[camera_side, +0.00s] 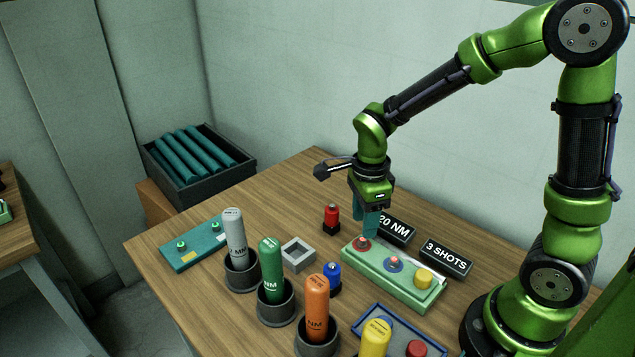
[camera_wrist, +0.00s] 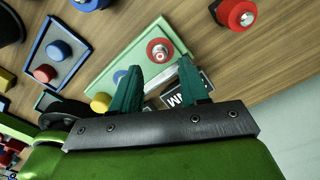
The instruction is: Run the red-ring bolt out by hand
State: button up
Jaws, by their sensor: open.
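The red-ring bolt (camera_side: 361,244) stands at the left end of the light green plate (camera_side: 388,283). The wrist view shows the bolt's metal head inside its red ring (camera_wrist: 160,50), just beyond my fingertips. My gripper (camera_side: 370,228) points down above that end of the plate, its teal fingers close to the bolt. In the wrist view my gripper (camera_wrist: 158,66) is open, with a wide gap and nothing held. I cannot tell the exact height of the tips over the bolt. A blue-ring bolt (camera_side: 394,264) and a yellow cap (camera_side: 423,279) share the plate.
Labels reading "20 NM" (camera_side: 394,229) and "3 SHOTS" (camera_side: 446,258) lie behind the plate. A red socket (camera_side: 331,218) and a blue one (camera_side: 333,279) stand nearby. Several coloured handled tools stand in cups in front. A blue-rimmed tray (camera_side: 440,349) holds caps.

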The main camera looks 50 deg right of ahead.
aim_at(362, 240)
jog(key=shift+f, duration=2.2)
jog(key=shift+c, duration=0.2)
grip_shut()
